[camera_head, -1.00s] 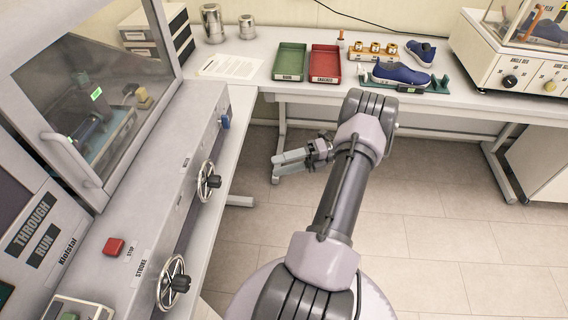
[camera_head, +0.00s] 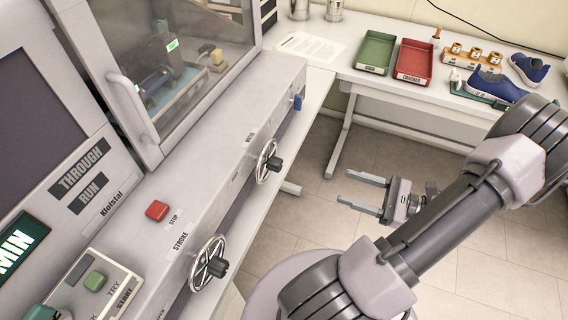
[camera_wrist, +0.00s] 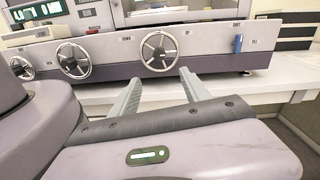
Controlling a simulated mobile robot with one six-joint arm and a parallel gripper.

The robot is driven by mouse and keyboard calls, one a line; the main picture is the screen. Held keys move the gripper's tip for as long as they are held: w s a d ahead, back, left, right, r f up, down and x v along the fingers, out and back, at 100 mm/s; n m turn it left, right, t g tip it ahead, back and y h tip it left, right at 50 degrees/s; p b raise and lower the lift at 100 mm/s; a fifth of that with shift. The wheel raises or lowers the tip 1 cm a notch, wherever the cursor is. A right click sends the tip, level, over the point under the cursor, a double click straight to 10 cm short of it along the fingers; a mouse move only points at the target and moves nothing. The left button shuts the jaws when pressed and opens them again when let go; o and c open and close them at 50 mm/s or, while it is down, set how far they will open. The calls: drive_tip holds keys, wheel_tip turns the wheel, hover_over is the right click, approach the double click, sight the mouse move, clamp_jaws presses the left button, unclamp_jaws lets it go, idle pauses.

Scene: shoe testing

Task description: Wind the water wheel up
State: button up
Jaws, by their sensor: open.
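Black-and-silver handwheels stick out from the front of the grey machine (camera_head: 240,100). The farther handwheel (camera_head: 268,161) has small labels nearby, too small to read surely; it may be the water wheel. It shows ahead in the wrist view (camera_wrist: 159,50). The nearer handwheel (camera_head: 209,263) sits by the STROKE label and shows left of the other in the wrist view (camera_wrist: 73,60). My gripper (camera_head: 340,187) is open and empty, apart from the wheels, to the right of the farther one. In the wrist view its fingers (camera_wrist: 160,76) point toward that wheel.
A blue lever (camera_head: 298,102) is on the machine front beyond the farther wheel. A red STOP button (camera_head: 157,210) is on top. A third wheel (camera_wrist: 22,68) shows at the wrist view's left. A bench holds green (camera_head: 375,52) and red (camera_head: 414,61) trays. Open floor lies below my gripper.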

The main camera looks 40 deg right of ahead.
sight(281, 166)
drive_tip(key=shift+n, duration=0.3)
drive_tip(key=b+x, duration=0.2)
drive_tip(key=x, duration=1.5)
drive_tip(key=shift+w+a+r+b, duration=0.1)
drive_tip(key=shift+a+b, duration=0.15)
drive_tip(key=shift+b, duration=0.1)
clamp_jaws()
